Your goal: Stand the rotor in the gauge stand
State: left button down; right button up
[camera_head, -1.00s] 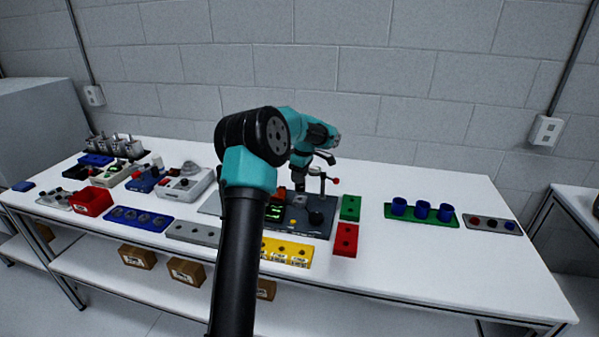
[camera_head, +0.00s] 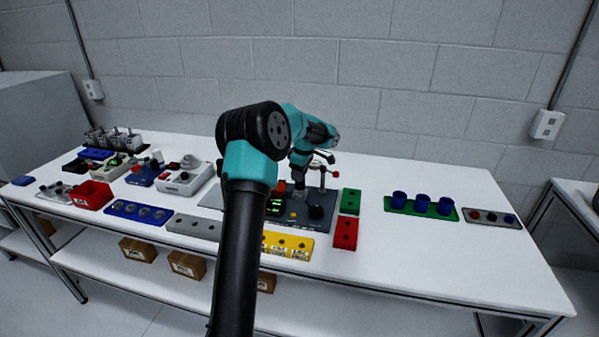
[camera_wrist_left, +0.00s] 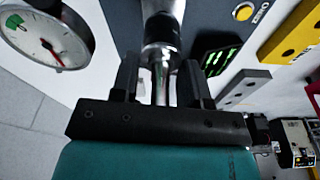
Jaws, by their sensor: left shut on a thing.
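My left gripper (camera_head: 299,182) is over the gauge stand (camera_head: 325,224), a dark grey base with a green-lit screen, a knob and a post. In the left wrist view, my left gripper (camera_wrist_left: 160,88) is shut on the rotor's silver shaft (camera_wrist_left: 162,78). A dark collar and a bright cylindrical part (camera_wrist_left: 160,28) lie beyond the fingers, in line with the shaft. I cannot tell whether the rotor touches the stand. A white dial gauge (camera_wrist_left: 45,38) shows at the left of that view. The arm hides part of the stand in the head view. My right gripper is not in view.
A yellow block (camera_head: 288,245) lies in front of the stand. Green (camera_head: 350,201) and red (camera_head: 345,233) blocks lie to its right. Farther right is a green rack with blue cups (camera_head: 421,207). Several trays and devices fill the left. The table's right front is clear.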

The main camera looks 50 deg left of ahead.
pick_arm(q)
jog(key=shift+f, duration=0.8)
dwell(0.4)
jog(key=shift+c, duration=1.1)
grip_release()
jog(key=shift+r, duration=0.15)
jog(key=shift+r, duration=3.05)
jog(key=shift+w+d, duration=0.1)
